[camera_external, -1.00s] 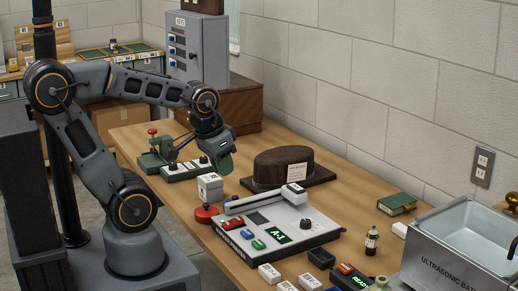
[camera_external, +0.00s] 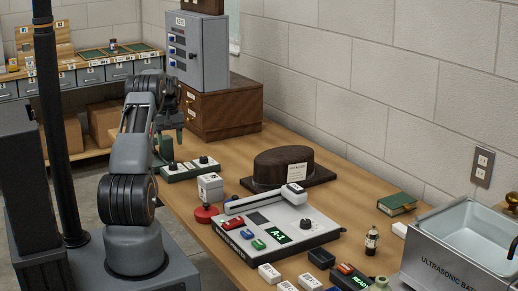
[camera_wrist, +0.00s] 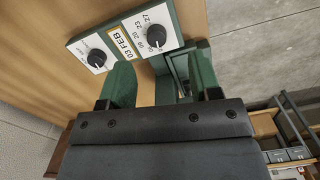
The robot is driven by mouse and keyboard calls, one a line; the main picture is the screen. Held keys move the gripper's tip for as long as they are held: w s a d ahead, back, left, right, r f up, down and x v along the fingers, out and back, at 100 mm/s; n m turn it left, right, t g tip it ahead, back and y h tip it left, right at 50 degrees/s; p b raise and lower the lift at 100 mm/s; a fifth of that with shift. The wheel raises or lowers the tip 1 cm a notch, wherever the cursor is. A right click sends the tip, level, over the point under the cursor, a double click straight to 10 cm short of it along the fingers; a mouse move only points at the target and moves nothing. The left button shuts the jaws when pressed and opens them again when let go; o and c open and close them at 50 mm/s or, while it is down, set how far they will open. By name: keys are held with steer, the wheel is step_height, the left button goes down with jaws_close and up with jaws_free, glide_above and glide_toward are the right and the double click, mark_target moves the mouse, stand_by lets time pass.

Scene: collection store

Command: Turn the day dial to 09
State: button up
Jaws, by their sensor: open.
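The date unit (camera_external: 188,169) is a green block with a pale top and two dark round knobs.
A green press (camera_wrist: 183,72) stands close beside the day dial. A grey cabinet (camera_external: 199,50) on a wooden drawer box rises behind. A white block (camera_external: 210,187), a red-based stamp (camera_external: 206,214), a hat (camera_external: 283,166) and a grey console (camera_external: 308,221) stand nearer. Bare tabletop lies behind the unit.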

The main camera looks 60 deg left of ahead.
step_height(320, 180, up, 5)
steer(key=n, duration=0.2)
glide_above(173, 164)
step_height(173, 164, down, 14)
steer(key=shift+f, duration=0.1)
steer(key=shift+c, duration=0.2)
steer(key=c, duration=0.9)
